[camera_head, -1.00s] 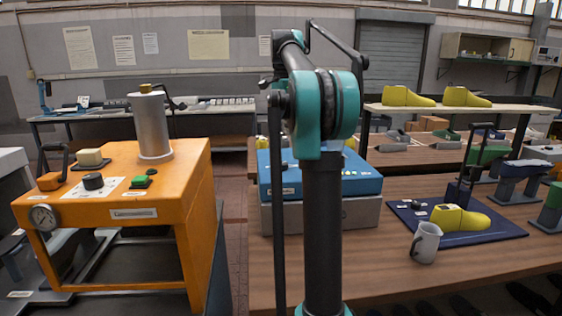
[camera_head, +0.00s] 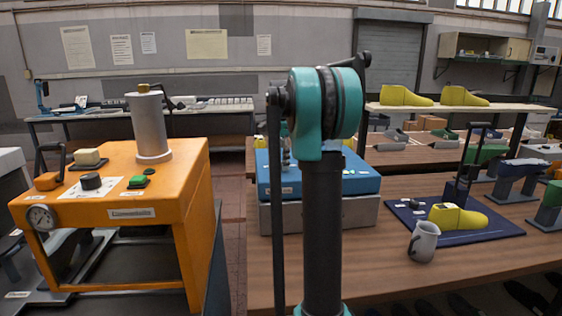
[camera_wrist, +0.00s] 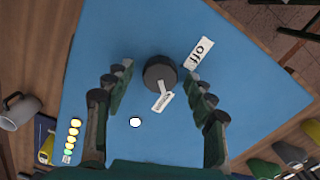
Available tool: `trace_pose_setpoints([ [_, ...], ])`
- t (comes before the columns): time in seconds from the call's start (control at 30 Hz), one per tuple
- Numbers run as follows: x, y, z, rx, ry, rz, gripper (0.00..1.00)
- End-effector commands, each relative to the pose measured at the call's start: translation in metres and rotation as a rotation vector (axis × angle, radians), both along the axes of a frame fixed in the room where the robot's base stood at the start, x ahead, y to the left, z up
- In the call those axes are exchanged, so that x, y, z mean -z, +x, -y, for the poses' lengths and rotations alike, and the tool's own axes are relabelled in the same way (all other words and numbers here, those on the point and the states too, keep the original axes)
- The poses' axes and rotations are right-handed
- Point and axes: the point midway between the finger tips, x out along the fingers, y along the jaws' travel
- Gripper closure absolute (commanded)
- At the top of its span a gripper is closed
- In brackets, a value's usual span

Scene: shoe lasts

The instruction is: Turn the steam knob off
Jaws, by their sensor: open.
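In the wrist view a round black knob (camera_wrist: 160,72) stands on the blue top of a box (camera_wrist: 105,35). A pale pointer mark on it points down the picture, toward a small white label (camera_wrist: 162,102) whose print I cannot read. A larger white label reading "off" (camera_wrist: 199,53) lies to the knob's upper right. My gripper (camera_wrist: 158,78) is open, with one finger on each side of the knob and a gap to both. In the head view the blue box (camera_head: 360,183) is partly behind my arm, which hides the gripper.
Colored buttons (camera_wrist: 73,135) and a white round spot (camera_wrist: 135,122) are on the blue top. A grey mug (camera_head: 423,242) and a yellow last (camera_head: 458,219) stand to the right. An orange machine (camera_head: 175,190) with another dark knob (camera_head: 91,181) stands left, across a gap.

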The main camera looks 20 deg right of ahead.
Motion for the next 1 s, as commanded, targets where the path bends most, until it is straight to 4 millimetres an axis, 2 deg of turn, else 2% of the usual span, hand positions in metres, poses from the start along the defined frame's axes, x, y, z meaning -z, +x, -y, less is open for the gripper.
trace_pose_setpoints([
  [0.17, -0.0001, 0.0001, 0.0000, 0.000, 0.000, 0.000, 0.45],
  [0.57, -0.0003, 0.0001, 0.0000, 0.000, 0.000, 0.000, 0.94],
  [0.83, -0.0004, 0.0002, 0.0000, -0.026, 0.000, 0.000, 0.95],
  [1.0, -0.0005, 0.0002, 0.0000, -0.099, 0.000, 0.000, 0.95],
])
